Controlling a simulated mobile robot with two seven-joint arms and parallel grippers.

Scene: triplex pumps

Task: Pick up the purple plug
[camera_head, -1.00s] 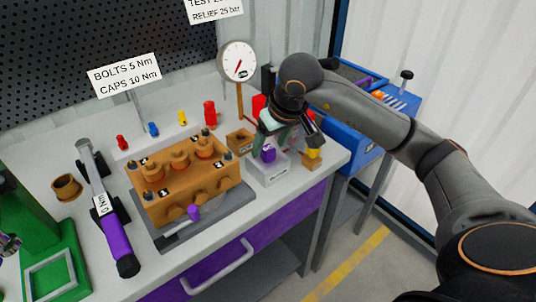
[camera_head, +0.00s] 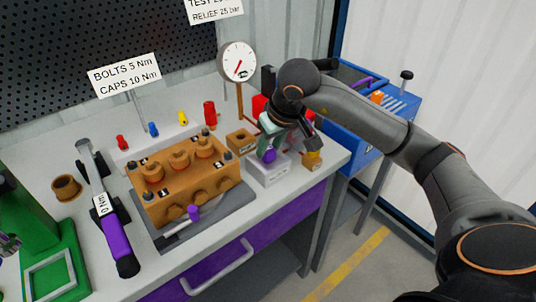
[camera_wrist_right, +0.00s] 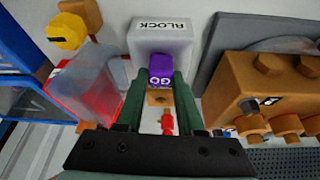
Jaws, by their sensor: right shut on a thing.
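The purple plug (camera_head: 269,156), marked "GO", is at the white block (camera_head: 270,176) near the bench's right end. In the right wrist view, the plug (camera_wrist_right: 160,70) sits between the green fingers of my right gripper (camera_wrist_right: 158,84), in front of the block (camera_wrist_right: 160,36) lettered "BLOCK". My right gripper (camera_head: 267,147) is shut on the plug from above. I cannot tell whether the plug is clear of the block.
The orange pump body (camera_head: 185,185) stands left of the block, with a purple-handled part at its front. A yellow-topped orange piece (camera_head: 313,158) and a clear red-based container (camera_wrist_right: 88,85) are close beside the gripper. A gauge (camera_head: 238,62) stands behind.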

